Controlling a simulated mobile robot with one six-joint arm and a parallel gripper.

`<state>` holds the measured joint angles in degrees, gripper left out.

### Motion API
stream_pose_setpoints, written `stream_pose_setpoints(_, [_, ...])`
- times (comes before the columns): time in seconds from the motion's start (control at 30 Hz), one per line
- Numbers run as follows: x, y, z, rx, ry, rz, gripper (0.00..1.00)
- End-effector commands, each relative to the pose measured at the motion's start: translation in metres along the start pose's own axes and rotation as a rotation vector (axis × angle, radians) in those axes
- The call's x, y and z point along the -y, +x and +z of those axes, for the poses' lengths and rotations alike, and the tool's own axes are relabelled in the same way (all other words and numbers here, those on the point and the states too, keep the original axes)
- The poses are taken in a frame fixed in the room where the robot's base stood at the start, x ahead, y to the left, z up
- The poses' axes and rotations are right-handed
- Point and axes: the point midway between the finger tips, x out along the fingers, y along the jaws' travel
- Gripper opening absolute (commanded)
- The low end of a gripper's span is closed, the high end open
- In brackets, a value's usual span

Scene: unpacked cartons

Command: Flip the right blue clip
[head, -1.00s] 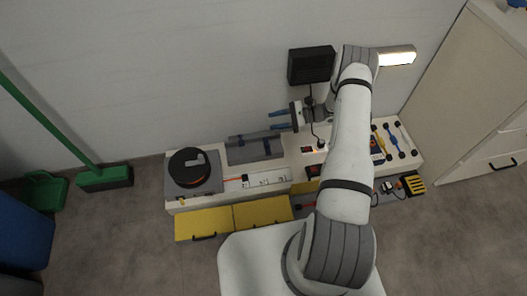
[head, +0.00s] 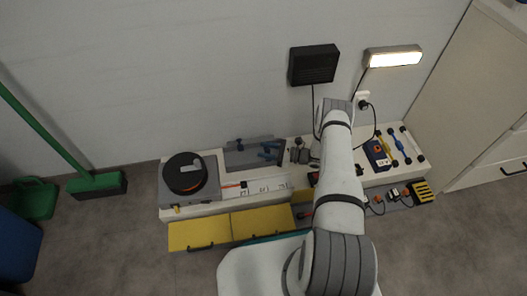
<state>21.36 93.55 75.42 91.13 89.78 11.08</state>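A grey panel (head: 236,158) with blue clips stands at the back of the low bench. The left blue clip (head: 240,146) shows on its left half. The fingers look apart, one above the other. The right blue clip lies at or behind the fingers and I cannot make it out separately. I cannot tell whether the fingers touch it.
A black round device (head: 185,172) on a grey box stands left of the panel. Yellow drawers (head: 230,226) hang at the front. Tools and switches fill the bench's right side. A black wall box (head: 314,64) and lit lamp (head: 393,56) are above.

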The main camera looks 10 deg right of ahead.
Motion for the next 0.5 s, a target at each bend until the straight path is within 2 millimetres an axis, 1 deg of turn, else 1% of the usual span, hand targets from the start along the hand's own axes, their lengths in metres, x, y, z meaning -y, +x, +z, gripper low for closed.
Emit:
stream_pose_setpoints(0.03, [-0.0004, 0.0053, -0.0008, 0.000, -0.001, 0.003, 0.40])
stream_pose_setpoints(0.1, [-0.0002, 0.0089, -0.0003, 0.000, -0.001, 0.002, 0.40])
stream_pose_setpoints(0.37, [0.0000, 0.0108, 0.0006, 0.000, -0.001, 0.000, 0.40])
stream_pose_setpoints(0.4, [0.0000, 0.0108, 0.0006, 0.000, -0.001, 0.000, 0.39])
stream_pose_setpoints(0.5, [0.0000, 0.0107, 0.0006, 0.000, -0.001, 0.001, 0.31])
